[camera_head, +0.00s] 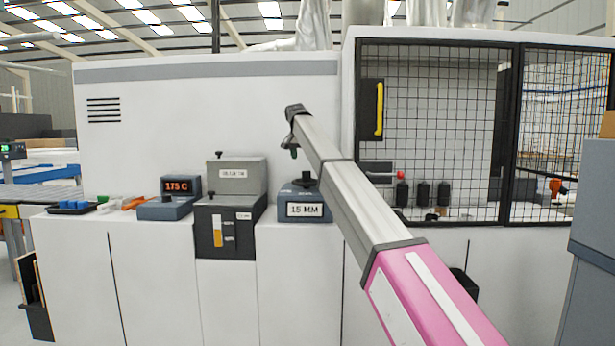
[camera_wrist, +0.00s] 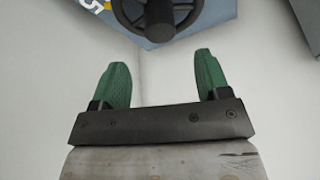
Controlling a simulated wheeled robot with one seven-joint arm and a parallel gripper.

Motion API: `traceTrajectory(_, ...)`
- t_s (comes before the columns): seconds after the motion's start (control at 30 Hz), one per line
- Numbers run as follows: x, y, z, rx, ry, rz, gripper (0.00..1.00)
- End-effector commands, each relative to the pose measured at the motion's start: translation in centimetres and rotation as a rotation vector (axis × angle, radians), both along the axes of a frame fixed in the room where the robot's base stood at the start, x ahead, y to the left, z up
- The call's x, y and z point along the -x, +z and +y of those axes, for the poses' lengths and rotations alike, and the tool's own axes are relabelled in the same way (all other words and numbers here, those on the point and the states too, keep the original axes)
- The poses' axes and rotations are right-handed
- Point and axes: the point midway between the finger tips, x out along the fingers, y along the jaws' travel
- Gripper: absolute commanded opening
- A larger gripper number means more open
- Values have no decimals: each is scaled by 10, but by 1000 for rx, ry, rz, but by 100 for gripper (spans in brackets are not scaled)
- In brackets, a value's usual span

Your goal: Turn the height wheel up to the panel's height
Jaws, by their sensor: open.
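The height unit (camera_head: 304,211) is a blue-grey box on the machine's ledge, with a sign reading 15 MM. The dark height wheel (camera_wrist: 183,12) shows at the top edge of the wrist view, partly cut off, with a thick central hub. In the head view, a dark knob shape (camera_head: 306,178) stands on the unit's top. My gripper (camera_wrist: 162,75) has two green fingers set wide apart, with nothing between them. In the head view my gripper (camera_head: 294,152) hangs just above and left of the wheel, mostly hidden by my arm. I cannot make out a panel's height reading.
Left of the unit stand a grey glue box (camera_head: 236,178) with an orange level gauge and a heater box (camera_head: 168,207) showing 175 C. A black mesh guard (camera_head: 440,90) with a yellow handle (camera_head: 379,108) stands at the right. A blue-filled tray (camera_head: 72,208) lies far left.

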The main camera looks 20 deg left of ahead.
Motion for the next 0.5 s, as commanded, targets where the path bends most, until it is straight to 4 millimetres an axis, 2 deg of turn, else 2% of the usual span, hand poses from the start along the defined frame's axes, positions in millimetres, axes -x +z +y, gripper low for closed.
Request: traceTrajectory(0.5,-31,-76,-5,0,0,1,69)
